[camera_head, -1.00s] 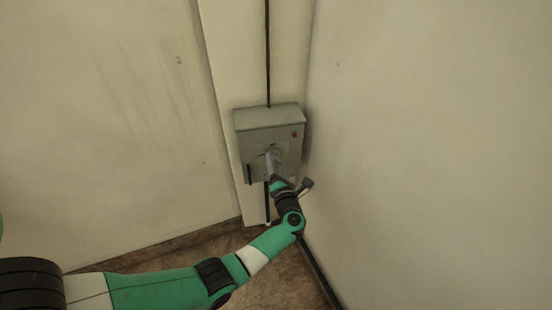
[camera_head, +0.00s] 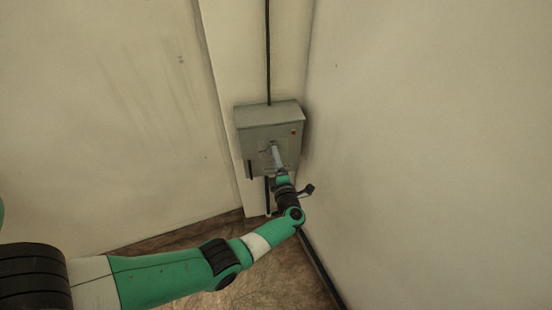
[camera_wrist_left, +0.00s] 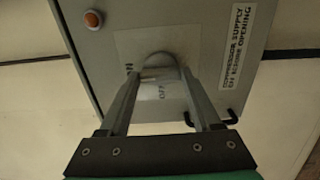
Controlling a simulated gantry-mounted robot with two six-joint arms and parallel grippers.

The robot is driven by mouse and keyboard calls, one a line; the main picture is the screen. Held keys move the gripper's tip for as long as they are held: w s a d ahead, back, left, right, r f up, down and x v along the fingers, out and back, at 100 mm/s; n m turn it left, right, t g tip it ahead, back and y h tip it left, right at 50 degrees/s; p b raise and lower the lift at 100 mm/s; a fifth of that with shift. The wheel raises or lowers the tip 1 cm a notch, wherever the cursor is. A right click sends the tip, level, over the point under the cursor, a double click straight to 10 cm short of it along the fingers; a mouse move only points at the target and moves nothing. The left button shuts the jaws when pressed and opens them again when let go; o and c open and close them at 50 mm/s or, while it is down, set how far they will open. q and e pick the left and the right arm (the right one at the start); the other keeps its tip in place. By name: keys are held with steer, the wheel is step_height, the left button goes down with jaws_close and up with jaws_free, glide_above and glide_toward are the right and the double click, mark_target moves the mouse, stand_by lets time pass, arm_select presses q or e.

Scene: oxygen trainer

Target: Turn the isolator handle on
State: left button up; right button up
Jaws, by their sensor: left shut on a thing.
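The grey isolator box (camera_head: 262,118) is mounted on the wall strip near the corner. My left gripper (camera_head: 275,147) reaches its front face from below. In the left wrist view, the two fingers of my left gripper (camera_wrist_left: 160,72) are shut on the rounded grey isolator handle (camera_wrist_left: 160,59), one on each side. The handle sits on a pale plate (camera_wrist_left: 140,42), with "OFF" readable between the fingers and part of "ON" beside the left finger. The fingers hide much of the handle, so its exact angle is unclear. My right gripper is not in view.
An orange round button or lamp (camera_wrist_left: 93,19) is on the box face, and a warning label (camera_wrist_left: 238,48) lies along one side. A dark conduit (camera_head: 267,50) runs up from the box. The right wall (camera_head: 430,140) stands close beside my wrist.

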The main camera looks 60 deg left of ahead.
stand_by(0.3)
arm_select(q)
steer(key=o, duration=1.4)
steer(key=p+v, duration=0.3)
steer(key=v, duration=0.8)
steer(key=shift+s+d, duration=0.1)
steer(key=shift+d, duration=0.25)
